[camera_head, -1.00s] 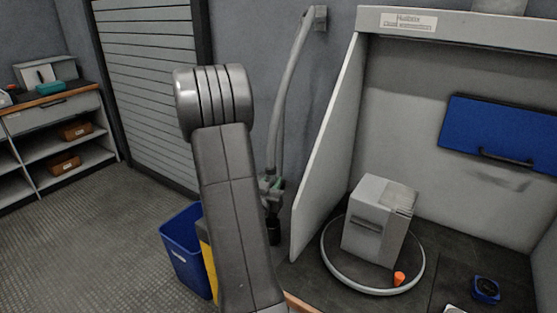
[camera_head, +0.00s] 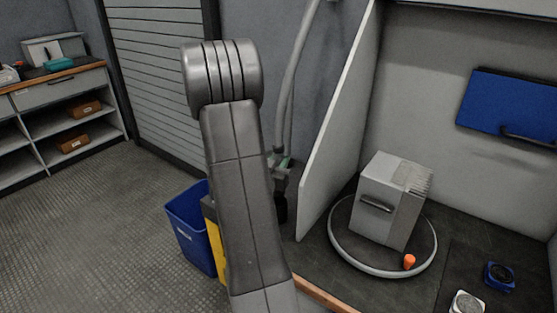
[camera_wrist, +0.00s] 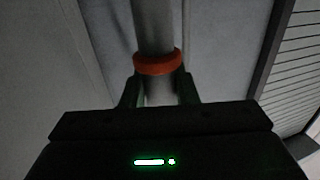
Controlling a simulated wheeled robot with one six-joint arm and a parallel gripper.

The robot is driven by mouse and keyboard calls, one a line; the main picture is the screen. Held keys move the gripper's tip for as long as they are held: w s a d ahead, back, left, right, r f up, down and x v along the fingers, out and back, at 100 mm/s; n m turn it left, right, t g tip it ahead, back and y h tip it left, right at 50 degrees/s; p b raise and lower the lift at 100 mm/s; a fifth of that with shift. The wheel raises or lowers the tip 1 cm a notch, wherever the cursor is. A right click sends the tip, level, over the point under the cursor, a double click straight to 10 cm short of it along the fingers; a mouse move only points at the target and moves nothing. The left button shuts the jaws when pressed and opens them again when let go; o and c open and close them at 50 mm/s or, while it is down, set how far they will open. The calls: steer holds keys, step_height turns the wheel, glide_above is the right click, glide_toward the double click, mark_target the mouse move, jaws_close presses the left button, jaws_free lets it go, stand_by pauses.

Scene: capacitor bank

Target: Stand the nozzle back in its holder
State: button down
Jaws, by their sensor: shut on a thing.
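My gripper (camera_wrist: 158,92) is shut on a grey tube (camera_wrist: 154,28) with an orange-red collar (camera_wrist: 158,63), which I take to be the nozzle. The collar sits just beyond the fingers, and the tube runs on upward. In the head view, a grey hose (camera_head: 296,75) hangs down the wall to green and dark parts (camera_head: 283,163) beside my arm. My arm covers much of that spot, so the nozzle's lower end cannot be made out. I cannot identify the holder in either view.
A blue bin (camera_head: 188,235) stands left of my arm. A booth side panel (camera_head: 338,125) rises right of the hose. A rolled shutter (camera_head: 165,90) is behind.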

steer(key=shift+f+b, duration=3.6)
steer(key=shift+f, duration=0.3)
steer(key=c, duration=1.1)
jaws_free()
steer(key=shift+o, duration=0.2)
steer(key=v, duration=1.3)
steer(key=shift+s+a, duration=0.2)
steer(key=shift+s, duration=0.2)
steer(key=shift+w, duration=0.15)
